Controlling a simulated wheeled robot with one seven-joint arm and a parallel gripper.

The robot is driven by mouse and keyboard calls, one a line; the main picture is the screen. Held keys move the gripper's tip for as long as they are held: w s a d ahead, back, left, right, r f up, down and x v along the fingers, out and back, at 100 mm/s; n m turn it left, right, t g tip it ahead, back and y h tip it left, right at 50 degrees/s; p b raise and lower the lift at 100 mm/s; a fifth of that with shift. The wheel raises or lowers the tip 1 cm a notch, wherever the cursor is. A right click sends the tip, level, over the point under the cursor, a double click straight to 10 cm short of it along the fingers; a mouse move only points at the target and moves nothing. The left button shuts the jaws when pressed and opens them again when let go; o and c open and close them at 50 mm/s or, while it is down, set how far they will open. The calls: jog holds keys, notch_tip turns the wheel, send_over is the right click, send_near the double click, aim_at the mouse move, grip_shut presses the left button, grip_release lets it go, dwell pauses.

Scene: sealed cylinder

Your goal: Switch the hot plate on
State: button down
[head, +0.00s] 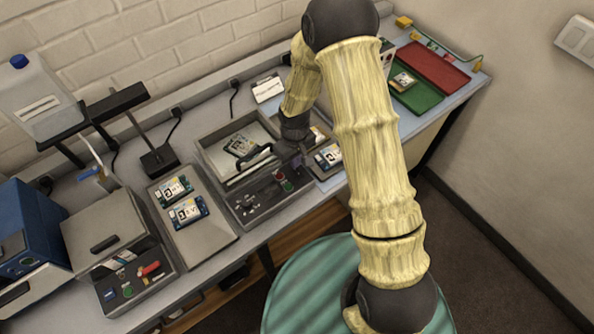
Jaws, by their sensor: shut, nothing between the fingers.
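A grey box unit (232,213) stands in the middle of the bench, with a sloped front panel. A green button (286,186), a red button (279,175) and several small dark controls show on that panel. A circuit board (243,145) is on its top. I cannot tell for sure whether this unit is the hot plate. My gripper (296,160) is shut and empty, over the right end of this unit, close to the buttons. My arm hides part of the area behind it, and contact with a button cannot be made out.
Left stands another grey box (105,228) with a handle, red knob and green button. A tray (218,233) with two boards lies between the units. A blue machine (30,225) is at far left. Red (440,65) and green (425,97) trays are at right.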

jog(key=shift+f+b, duration=0.75)
jog(key=shift+f, duration=0.2)
dwell(1.0)
jog(key=shift+r+p, duration=2.5)
jog(key=shift+r, duration=1.05)
jog(key=s+d+r+m+t+b, duration=0.2)
jog(key=s+d+r+m+b, duration=0.4)
jog(key=s+d+r, duration=0.6)
jog(key=shift+s+d+m+t+b, duration=0.3)
jog(key=shift+d+m+b, duration=0.1)
jog(key=shift+d+b, duration=0.35)
